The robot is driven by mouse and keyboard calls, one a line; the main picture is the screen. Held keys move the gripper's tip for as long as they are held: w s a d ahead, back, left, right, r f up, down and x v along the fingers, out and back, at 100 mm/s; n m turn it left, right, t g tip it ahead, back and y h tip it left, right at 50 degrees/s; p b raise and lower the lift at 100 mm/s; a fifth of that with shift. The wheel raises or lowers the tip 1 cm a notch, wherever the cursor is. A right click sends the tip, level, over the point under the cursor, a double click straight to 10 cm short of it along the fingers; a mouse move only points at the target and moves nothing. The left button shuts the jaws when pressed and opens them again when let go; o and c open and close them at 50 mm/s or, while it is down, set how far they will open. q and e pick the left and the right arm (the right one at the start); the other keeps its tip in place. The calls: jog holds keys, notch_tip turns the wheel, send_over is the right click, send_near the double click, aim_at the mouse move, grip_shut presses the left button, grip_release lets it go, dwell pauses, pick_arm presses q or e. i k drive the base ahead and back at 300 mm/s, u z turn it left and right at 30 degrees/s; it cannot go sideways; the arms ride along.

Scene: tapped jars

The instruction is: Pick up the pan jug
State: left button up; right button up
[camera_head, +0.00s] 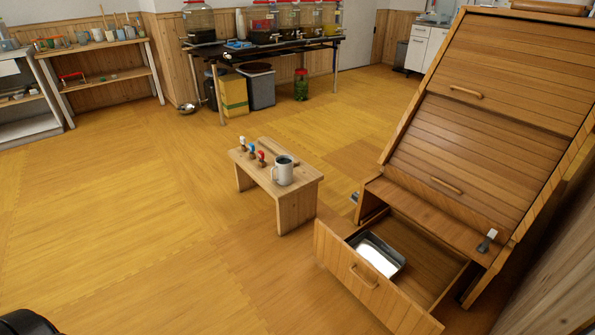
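A white jug or mug (282,171) with a handle and a dark inside stands upright on a small wooden stool (298,210). A rectangular metal pan (379,256) with a bright inside lies in the open drawer (366,283) of the wooden cabinet. I cannot tell for certain which vessel is called the pan jug. Neither of my grippers is in view, and nothing touches the jug or the pan. A dark shape in the bottom left corner may be part of me.
Small items with white, blue and red tops (252,151) stand beside the jug. The slanted wooden cabinet (490,110) fills the right side. A dark table (262,50) with tapped jars stands at the back. A shelf (108,80) stands at left. The floor left of the stool is clear.

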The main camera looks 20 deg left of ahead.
aim_at(284, 162)
jog(key=u, duration=0.55)
jog(key=k, duration=0.65)
jog(key=u, duration=0.7)
jog(key=i, duration=1.35)
jog(key=z, duration=1.1)
jog(key=i, duration=0.55)
jog(key=z, duration=0.6)
